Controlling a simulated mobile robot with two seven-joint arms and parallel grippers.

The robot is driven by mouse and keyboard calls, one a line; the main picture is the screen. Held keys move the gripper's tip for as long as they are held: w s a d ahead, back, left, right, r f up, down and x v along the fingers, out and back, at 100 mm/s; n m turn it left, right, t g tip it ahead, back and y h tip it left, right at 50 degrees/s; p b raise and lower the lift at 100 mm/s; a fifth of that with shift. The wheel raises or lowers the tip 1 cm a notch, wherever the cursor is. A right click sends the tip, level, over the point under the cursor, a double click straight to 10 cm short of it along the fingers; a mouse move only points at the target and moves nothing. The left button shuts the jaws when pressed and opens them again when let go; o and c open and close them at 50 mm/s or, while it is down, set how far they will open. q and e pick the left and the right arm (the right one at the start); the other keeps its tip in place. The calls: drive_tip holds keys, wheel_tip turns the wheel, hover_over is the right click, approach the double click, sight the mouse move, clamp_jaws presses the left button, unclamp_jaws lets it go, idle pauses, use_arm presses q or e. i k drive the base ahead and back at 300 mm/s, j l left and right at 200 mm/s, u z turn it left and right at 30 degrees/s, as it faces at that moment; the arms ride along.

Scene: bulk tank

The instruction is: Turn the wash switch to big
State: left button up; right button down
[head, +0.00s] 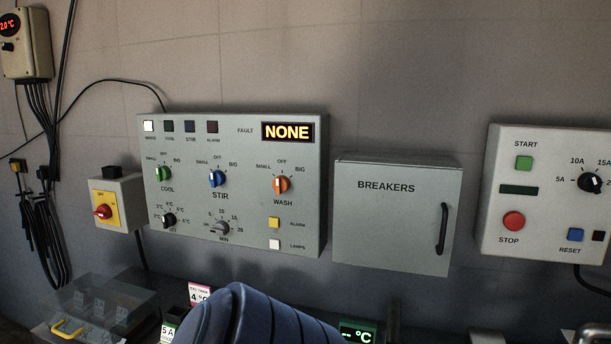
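The wash switch (281,185) is an orange knob on the right half of the grey control panel (235,235). Its labels read SMALL at left, OFF at top and BIG at right, with WASH below. Its pale pointer mark appears to point up, toward OFF. Nothing covers the knob. The blue stir switch (217,179) is to its left and the green cool switch (163,174) further left. Neither of my grippers shows in the head view, and nothing touches the wash switch.
Right of the panel hangs a closed breakers box (390,225) with a dark handle. A start/stop box (545,245) is at far right. A red-and-yellow isolator (103,211) is at left. A dark blue ribbed shape rises at bottom centre. The fault display (287,132) reads NONE.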

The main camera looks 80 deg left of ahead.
sight(281, 183)
drive_tip(key=u, duration=3.05)
